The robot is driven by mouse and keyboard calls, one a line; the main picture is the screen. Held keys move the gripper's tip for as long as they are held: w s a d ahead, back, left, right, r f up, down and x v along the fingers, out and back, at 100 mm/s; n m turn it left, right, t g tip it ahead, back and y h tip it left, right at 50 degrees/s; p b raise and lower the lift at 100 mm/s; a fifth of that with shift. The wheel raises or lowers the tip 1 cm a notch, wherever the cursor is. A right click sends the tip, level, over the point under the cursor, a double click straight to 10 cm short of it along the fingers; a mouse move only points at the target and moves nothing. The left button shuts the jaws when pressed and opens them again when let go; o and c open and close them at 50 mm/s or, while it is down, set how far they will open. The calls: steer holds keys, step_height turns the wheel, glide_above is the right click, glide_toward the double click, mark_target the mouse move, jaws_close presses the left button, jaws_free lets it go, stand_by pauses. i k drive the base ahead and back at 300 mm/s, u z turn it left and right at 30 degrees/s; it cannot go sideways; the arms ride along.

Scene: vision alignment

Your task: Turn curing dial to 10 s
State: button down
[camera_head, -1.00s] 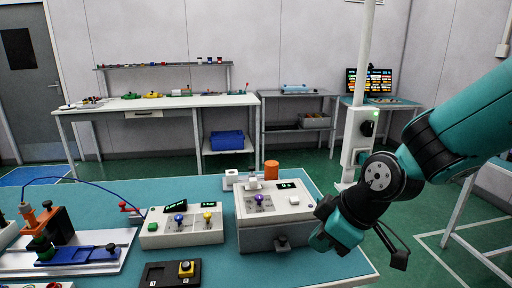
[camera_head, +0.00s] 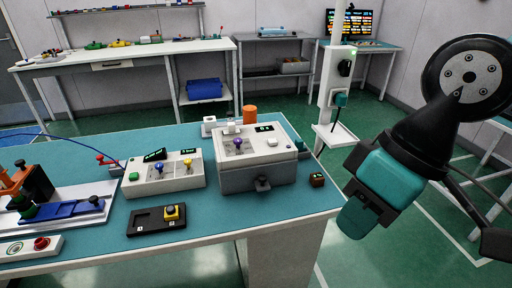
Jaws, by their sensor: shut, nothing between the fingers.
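A grey-white box (camera_head: 240,180) stands at the right of the teal bench. Its sloped top has a purple-topped knob (camera_head: 238,143) and a small dark display (camera_head: 265,128) with green digits, too small to read surely. I cannot tell which knob is the curing dial.
A black tray (camera_head: 143,227) with a yellow button block (camera_head: 172,212) lies in front of the boxes. A small dark block (camera_head: 316,180) sits at the bench's right edge. An orange cylinder (camera_head: 249,114) stands behind the grey-white box. A pole (camera_head: 336,62) rises beyond the bench.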

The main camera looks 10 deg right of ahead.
mark_target(238, 141)
steer(key=z, duration=0.35)
steer(key=k, duration=0.15)
steer(key=u, duration=1.1)
steer(key=i, duration=0.5)
steer(key=u, duration=0.05)
